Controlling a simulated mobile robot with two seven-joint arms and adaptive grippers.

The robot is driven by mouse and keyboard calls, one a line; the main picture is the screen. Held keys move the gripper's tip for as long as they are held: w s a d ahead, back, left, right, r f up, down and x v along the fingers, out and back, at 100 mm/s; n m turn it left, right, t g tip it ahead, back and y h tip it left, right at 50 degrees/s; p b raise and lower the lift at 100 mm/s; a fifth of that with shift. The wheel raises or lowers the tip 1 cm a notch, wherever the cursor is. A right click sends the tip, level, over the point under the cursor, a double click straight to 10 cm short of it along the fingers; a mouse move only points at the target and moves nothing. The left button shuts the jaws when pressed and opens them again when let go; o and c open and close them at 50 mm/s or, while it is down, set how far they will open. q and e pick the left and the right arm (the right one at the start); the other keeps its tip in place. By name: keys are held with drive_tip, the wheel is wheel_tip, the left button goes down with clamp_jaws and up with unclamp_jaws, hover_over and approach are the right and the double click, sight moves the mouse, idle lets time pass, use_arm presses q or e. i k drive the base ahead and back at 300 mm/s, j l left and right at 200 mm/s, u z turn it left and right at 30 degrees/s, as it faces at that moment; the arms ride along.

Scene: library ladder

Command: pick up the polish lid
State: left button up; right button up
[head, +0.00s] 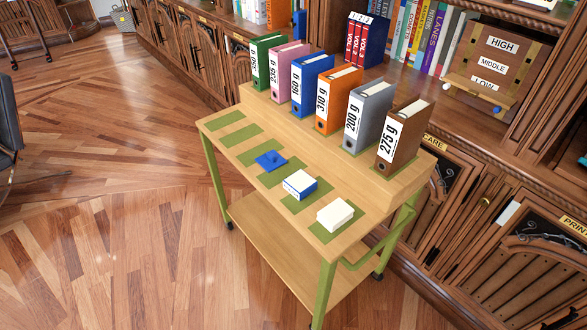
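A flat blue piece with a small raised knob (270,160) lies on the cart top, partly over a green mat. It looks like a lid, but no label shows that it is the polish lid. A blue and white box (299,184) sits nearer the front on another green mat. A white box (335,214) sits at the cart's near end. Neither of my grippers shows in the head view.
The wooden cart (222,142) has green legs, a lower shelf and several green mats, some bare. Several labelled binders (402,137) stand upright on its raised back step. Bookcases (440,185) stand close behind. Open parquet floor (110,220) lies to the left.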

sight(271, 160)
drive_tip(key=i+j+z, duration=0.1)
drive_tip(key=z, duration=0.35)
drive_tip(key=j+z, duration=0.4)
drive_tip(key=i+j+z, duration=0.1)
drive_tip(key=z, duration=0.35)
drive_tip(key=j+z, duration=0.3)
drive_tip(key=z, duration=0.15)
